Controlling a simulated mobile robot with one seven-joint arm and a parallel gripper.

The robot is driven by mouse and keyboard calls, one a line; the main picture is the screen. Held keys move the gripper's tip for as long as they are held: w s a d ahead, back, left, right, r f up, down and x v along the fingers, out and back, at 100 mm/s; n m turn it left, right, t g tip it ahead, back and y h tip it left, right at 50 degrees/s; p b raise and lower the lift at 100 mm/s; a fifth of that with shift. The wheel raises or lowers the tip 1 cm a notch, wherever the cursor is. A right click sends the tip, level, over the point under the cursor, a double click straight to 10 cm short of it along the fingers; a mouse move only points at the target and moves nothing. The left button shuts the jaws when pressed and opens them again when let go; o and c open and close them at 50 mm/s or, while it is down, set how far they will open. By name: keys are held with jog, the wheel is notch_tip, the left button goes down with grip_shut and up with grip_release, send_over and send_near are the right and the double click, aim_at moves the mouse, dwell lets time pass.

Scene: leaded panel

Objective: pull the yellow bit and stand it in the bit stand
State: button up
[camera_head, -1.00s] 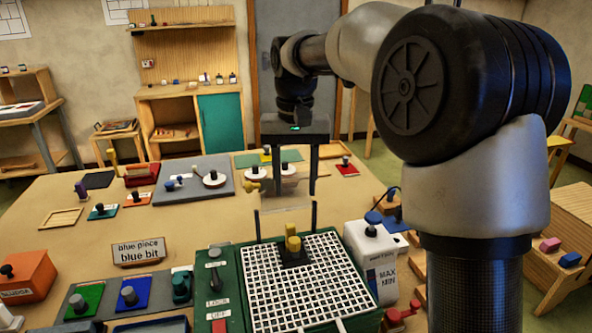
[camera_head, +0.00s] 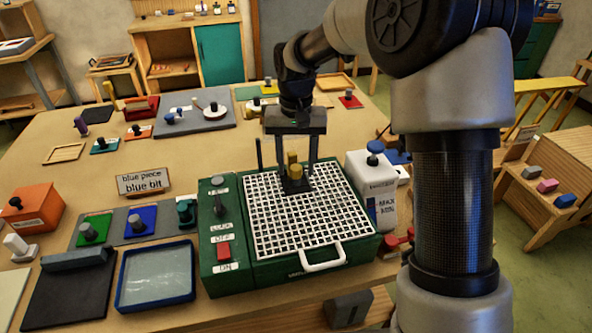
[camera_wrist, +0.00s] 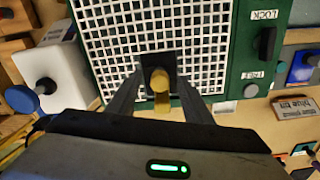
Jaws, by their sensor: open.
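The yellow bit (camera_head: 293,160) stands upright on a black square base (camera_head: 297,186) on the white grid of a green machine (camera_head: 318,258). My gripper (camera_head: 296,170) is open and points down, low over the grid, with a finger on either side of the bit. In the wrist view the yellow bit (camera_wrist: 161,98) shows between the two spread fingers of my gripper (camera_wrist: 160,85), with gaps at both sides. The black base (camera_wrist: 158,65) lies just past the fingertips. I cannot tell which object is the bit stand.
A white box with a blue knob (camera_head: 371,190) stands close right of the grid. Left of the grid is a switch panel (camera_head: 222,240). A sign (camera_head: 142,181) reads "blue piece, blue bit". Green (camera_head: 94,229) and blue (camera_head: 139,222) knobbed plates lie farther left.

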jog(key=shift+f, duration=1.2)
grip_shut()
jog(key=shift+r, duration=0.1)
jog(key=shift+r+p, duration=0.65)
jog(key=shift+r, duration=0.2)
dwell(0.4)
jog(key=shift+r+p, duration=0.55)
jog(key=shift+r, duration=0.2)
